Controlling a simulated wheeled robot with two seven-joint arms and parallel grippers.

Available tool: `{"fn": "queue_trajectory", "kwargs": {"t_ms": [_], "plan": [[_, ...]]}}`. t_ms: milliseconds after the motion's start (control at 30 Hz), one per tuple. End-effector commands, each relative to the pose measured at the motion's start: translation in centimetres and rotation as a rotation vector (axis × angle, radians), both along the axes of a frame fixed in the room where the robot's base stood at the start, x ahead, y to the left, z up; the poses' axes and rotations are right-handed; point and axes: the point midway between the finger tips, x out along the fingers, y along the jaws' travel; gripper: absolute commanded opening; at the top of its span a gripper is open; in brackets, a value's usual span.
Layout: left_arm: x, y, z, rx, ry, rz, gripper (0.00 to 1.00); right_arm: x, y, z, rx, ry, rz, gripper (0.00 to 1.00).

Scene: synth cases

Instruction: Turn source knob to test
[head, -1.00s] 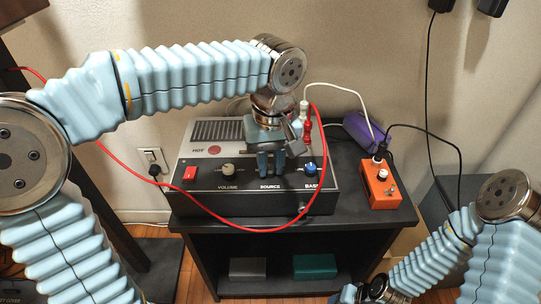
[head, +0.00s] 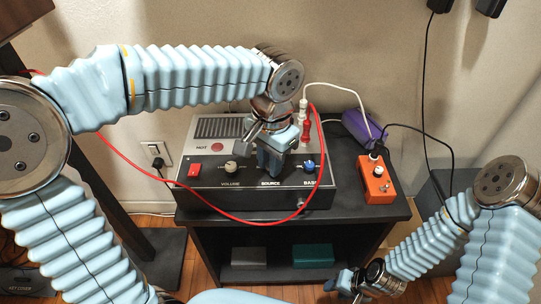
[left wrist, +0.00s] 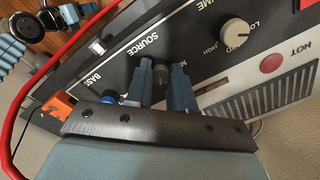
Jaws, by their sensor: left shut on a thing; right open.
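The amplifier box (head: 330,192) stands on a black stand, its dark front panel carrying knobs and labels. My left gripper (head: 270,172) reaches down over the spot above the SOURCE label, fingers pointing at the panel. In the left wrist view, its two blue fingers (left wrist: 161,82) are closed on the small dark source knob (left wrist: 161,75), which is mostly hidden between them. The SOURCE lettering shows just beyond. The knob's pointer direction cannot be read. My right gripper (head: 343,284) is open and empty at the lower right, away from the box.
The cream volume knob (head: 231,166) and blue bass knob (head: 309,166) flank the left gripper. A red switch (head: 193,170) sits at left. A red cable (head: 120,155) loops across the front. An orange pedal (head: 376,186) and purple object (head: 360,128) stand at right.

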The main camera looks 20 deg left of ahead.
Motion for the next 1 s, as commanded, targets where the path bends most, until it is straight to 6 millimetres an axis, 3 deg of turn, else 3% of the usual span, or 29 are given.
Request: {"fn": "queue_trajectory", "kwargs": {"t_ms": [500,1000], "plan": [[0.0,0.1,0.1,0.001,0.000,-0.403,0.00,0.0,0.1,1.7,0.002,0.000,0.002,0.43],[0.1,0.1,0.0,0.000,-0.002,-0.525,0.00,0.0,0.1,2.0,0.002,0.000,0.004,0.43]]}}
